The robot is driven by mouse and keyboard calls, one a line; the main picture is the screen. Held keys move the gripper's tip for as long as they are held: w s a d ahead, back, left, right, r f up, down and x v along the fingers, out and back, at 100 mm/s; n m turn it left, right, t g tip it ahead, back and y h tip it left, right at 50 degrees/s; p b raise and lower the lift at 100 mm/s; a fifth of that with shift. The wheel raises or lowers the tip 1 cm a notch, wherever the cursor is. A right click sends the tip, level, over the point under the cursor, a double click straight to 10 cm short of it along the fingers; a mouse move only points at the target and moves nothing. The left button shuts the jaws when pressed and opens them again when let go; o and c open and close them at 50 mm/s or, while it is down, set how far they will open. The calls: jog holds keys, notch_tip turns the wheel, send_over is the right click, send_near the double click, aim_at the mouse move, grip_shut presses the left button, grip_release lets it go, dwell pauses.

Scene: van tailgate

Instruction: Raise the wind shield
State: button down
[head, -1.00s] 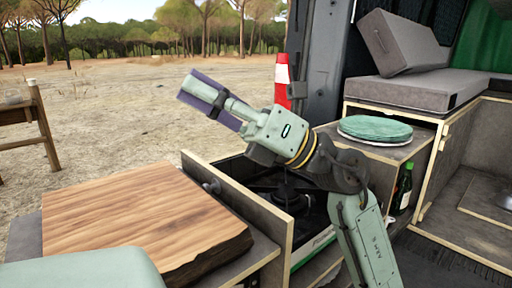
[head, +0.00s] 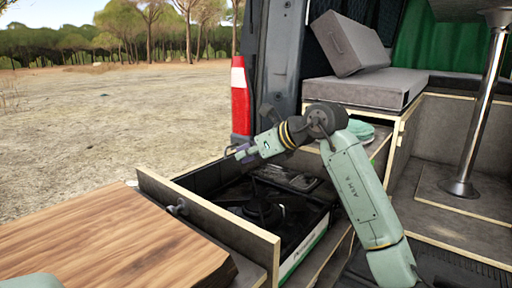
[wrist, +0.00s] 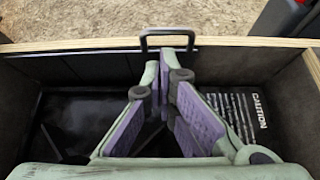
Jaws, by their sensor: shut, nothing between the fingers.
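A black stove (head: 265,212) sits in the open drawer, and a flat dark panel (head: 290,180) lies behind its burner. In the wrist view, a black surface bears a white CAUTION label (wrist: 257,108). A black loop handle (wrist: 167,31) stands at the far wooden edge; I cannot tell for certain which part is the wind shield. My gripper (head: 232,152) is low over the drawer's far left side. In the wrist view its purple-padded fingers (wrist: 168,62) are together and empty, with their tips just below the handle in the picture. Contact with the handle is unclear.
A wooden board (head: 110,245) lies at the lower left. A green round item (head: 355,132) and a metal post (head: 475,120) are to the right.

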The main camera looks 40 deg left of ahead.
jog(key=shift+x, duration=1.3)
notch_tip(320, 180, up, 13)
jog(key=p, duration=0.8)
jog(key=shift+p, duration=0.3)
